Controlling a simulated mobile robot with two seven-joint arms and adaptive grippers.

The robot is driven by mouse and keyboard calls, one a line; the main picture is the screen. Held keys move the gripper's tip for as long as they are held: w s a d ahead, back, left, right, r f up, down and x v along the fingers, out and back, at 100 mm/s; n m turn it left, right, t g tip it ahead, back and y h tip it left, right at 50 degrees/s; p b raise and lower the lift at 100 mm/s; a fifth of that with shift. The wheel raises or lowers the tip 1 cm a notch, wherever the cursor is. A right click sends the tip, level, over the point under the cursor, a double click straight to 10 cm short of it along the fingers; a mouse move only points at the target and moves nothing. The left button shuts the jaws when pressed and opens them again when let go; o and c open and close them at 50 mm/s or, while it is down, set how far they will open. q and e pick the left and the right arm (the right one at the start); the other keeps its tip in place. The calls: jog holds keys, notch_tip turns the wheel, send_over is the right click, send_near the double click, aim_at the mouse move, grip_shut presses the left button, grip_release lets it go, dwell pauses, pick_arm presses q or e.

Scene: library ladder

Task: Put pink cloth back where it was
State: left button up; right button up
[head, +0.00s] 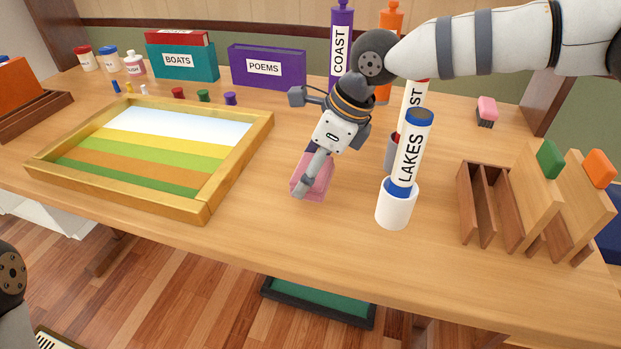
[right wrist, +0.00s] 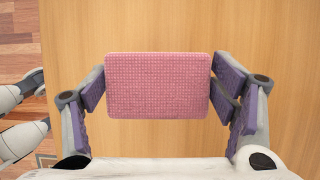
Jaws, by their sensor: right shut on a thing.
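The pink cloth (head: 321,178) is a flat, textured rectangle near the middle of the table (head: 265,215), between the picture frame and the white cup. In the right wrist view the cloth (right wrist: 158,85) spans the gap between the two finger pads, over bare wood. My right gripper (head: 306,188) points down and is shut on the cloth; in the head view it covers part of it. I cannot tell whether the cloth touches the table. My left gripper does not show clearly.
A wooden-framed striped picture (head: 150,150) lies at left. A white cup (head: 396,208) holding the LAKES tube (head: 411,150) stands close right of the gripper. A wooden rack (head: 485,205) is further right. A pink-and-black block (head: 486,111) lies behind. The front middle is clear.

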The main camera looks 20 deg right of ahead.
notch_tip(320, 180, down, 3)
jog(key=shift+f, duration=0.1)
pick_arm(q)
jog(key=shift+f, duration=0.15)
pick_arm(e)
jog(key=o, duration=1)
jog(key=shift+o, duration=0.2)
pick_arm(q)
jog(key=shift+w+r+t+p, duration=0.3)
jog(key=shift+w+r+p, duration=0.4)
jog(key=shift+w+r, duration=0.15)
pick_arm(e)
jog(key=v, duration=1.2)
